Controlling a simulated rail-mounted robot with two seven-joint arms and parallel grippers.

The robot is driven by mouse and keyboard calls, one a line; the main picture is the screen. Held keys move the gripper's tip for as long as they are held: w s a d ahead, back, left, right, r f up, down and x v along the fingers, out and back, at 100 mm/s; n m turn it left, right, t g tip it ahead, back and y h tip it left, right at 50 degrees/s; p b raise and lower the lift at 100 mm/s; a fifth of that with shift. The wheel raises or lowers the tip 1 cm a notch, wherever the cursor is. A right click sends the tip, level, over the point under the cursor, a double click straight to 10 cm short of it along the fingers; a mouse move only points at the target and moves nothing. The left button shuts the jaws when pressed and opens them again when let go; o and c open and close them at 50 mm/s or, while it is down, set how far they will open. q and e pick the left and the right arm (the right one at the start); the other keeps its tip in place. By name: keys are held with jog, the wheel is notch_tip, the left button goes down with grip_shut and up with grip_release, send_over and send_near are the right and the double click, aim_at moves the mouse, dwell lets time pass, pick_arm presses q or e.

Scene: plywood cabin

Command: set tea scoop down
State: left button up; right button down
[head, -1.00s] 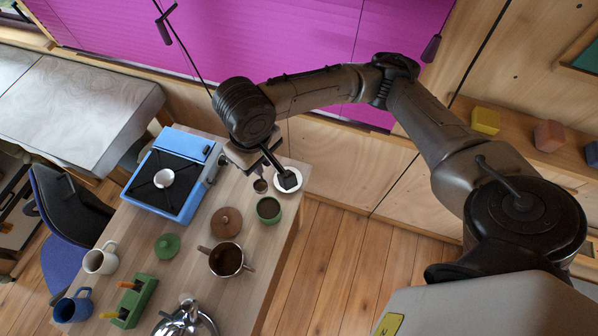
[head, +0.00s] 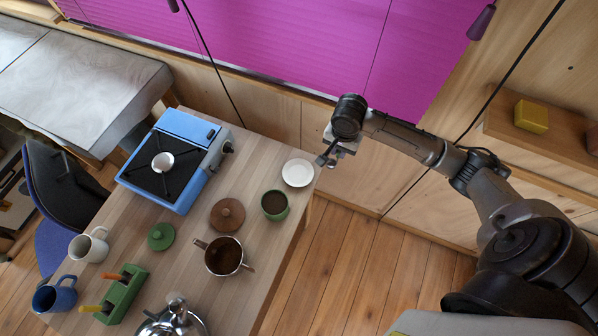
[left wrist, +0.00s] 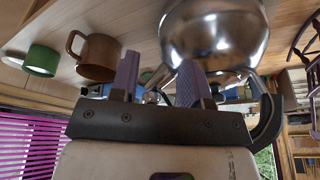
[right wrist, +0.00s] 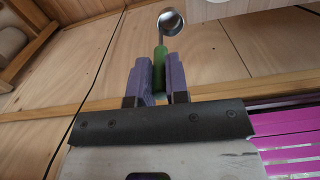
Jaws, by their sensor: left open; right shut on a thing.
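My right gripper (head: 328,158) is beside the white saucer (head: 298,173), near the table's far right corner. In the right wrist view the gripper (right wrist: 159,75) is shut on the green handle of the tea scoop (right wrist: 160,62). The scoop's round metal bowl sticks out beyond the fingertips, apart from anything else. The scoop is too hidden to make out in the head view. My left gripper (left wrist: 160,82) shows only in the left wrist view, open and empty, with the kettle (left wrist: 213,35) beyond its fingers.
Bare wood (head: 245,155) lies between stove and saucer.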

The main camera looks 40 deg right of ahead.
jog(key=w+a+f+p, duration=0.1)
jog(key=w+a+f, duration=0.5)
jog(key=w+f, duration=0.3)
jog(key=shift+a+f, duration=0.25)
jog(key=shift+f, duration=0.8)
jog(key=shift+f, duration=0.15)
jog(key=c, duration=1.1)
grip_release()
